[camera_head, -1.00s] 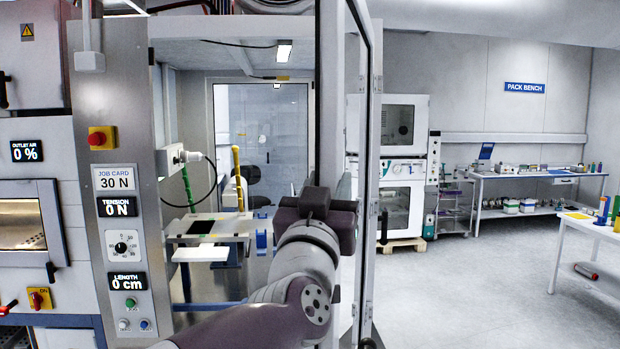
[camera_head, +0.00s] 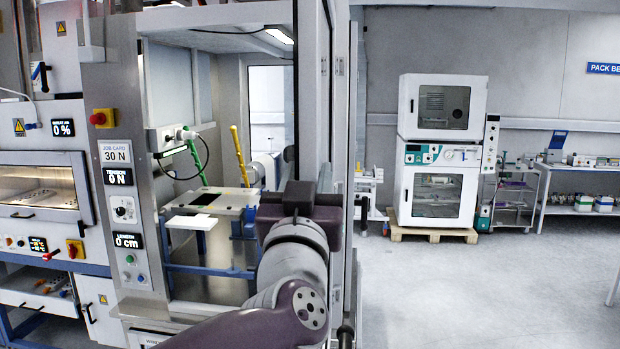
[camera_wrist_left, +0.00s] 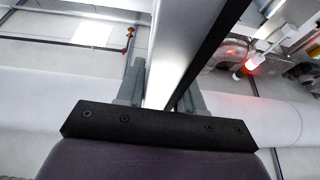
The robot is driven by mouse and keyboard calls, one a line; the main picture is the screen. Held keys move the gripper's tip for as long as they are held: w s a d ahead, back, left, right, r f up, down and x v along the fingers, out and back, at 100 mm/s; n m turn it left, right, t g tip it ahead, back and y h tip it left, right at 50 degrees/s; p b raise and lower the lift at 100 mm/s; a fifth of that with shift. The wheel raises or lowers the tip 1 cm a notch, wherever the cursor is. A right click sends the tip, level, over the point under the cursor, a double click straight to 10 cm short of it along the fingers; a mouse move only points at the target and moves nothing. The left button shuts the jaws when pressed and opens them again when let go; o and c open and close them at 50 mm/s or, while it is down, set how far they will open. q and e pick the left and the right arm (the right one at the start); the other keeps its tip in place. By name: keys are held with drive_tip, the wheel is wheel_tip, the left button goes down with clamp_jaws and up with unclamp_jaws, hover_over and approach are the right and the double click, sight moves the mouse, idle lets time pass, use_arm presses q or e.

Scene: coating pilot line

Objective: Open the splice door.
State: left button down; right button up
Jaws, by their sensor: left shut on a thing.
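The splice door (camera_head: 312,80) is a tall, pale-framed panel, seen almost edge-on in the head view. It stands swung out, and the bay beside it is open to view on its left. My left gripper (camera_head: 297,170) is at the door, in front of its lower half. In the left wrist view, its two grey fingers (camera_wrist_left: 165,85) stand on either side of a long pale bar of the door (camera_wrist_left: 185,40) and are shut on it. My gripper body hides the fingertips in the head view. My right gripper is in neither view.
The open bay holds a splice table (camera_head: 240,196), a green rod (camera_head: 197,162) and a yellow rod (camera_head: 239,155). The control column (camera_head: 125,240) stands left of it. White ovens on a pallet (camera_head: 432,237) stand right, behind clear floor (camera_head: 480,290).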

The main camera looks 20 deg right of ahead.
use_arm(q)
drive_tip(key=shift+s+r, duration=0.15)
drive_tip(key=shift+r, duration=0.35)
drive_tip(key=shift+a, duration=0.35)
drive_tip(key=c, duration=0.8)
unclamp_jaws()
drive_tip(key=shift+w+d+f, duration=0.2)
drive_tip(key=shift+d+f, duration=0.05)
drive_tip(key=b+v, duration=0.6)
drive_tip(key=v, duration=0.6)
drive_tip(key=shift+s+a+f+b, duration=0.15)
drive_tip(key=shift+s+a+b, duration=0.05)
drive_tip(key=shift+s+b, duration=0.1)
